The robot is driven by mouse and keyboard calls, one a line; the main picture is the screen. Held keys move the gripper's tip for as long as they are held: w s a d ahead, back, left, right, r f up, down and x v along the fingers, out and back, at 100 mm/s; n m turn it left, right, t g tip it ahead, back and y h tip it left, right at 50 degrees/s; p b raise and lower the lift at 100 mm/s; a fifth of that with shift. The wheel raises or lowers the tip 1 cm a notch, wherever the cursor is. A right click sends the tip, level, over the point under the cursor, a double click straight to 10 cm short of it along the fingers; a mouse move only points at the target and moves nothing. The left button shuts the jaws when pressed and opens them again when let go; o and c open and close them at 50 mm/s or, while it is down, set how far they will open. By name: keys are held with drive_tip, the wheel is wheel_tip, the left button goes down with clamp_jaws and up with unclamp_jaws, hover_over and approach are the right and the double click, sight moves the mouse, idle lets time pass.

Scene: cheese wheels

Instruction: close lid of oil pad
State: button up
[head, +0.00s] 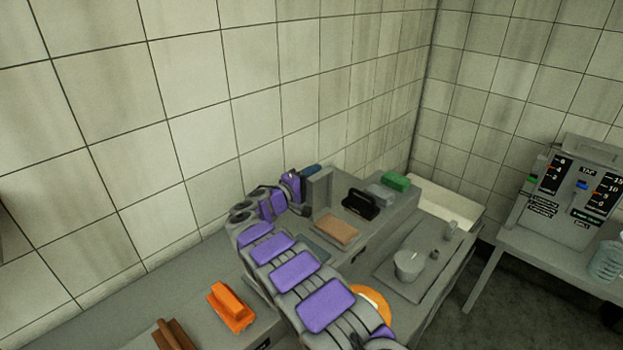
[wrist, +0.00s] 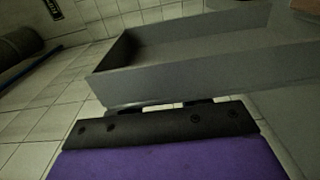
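The oil pad's lid appears to be the grey upright panel (head: 319,187) near the tiled wall in the head view. In the wrist view a shallow grey tray-like part with a raised rim (wrist: 200,72), probably this lid, fills the upper middle. My gripper (head: 301,196) is at the left side of the panel; I cannot tell whether they touch. In the wrist view my gripper (wrist: 165,104) shows only small dark tips just below the rim, and their gap is unclear. A flat dark grey pad surface (head: 314,246) lies partly behind my arm.
On the counter are a brown block (head: 336,229), a black-handled tool (head: 360,204), a green sponge (head: 396,181) and a white cup (head: 409,265). An orange block (head: 231,306) lies left of my arm.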

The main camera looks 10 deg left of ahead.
drive_tip(key=shift+a+f, duration=0.2)
drive_tip(key=shift+a, duration=0.25)
clamp_jaws()
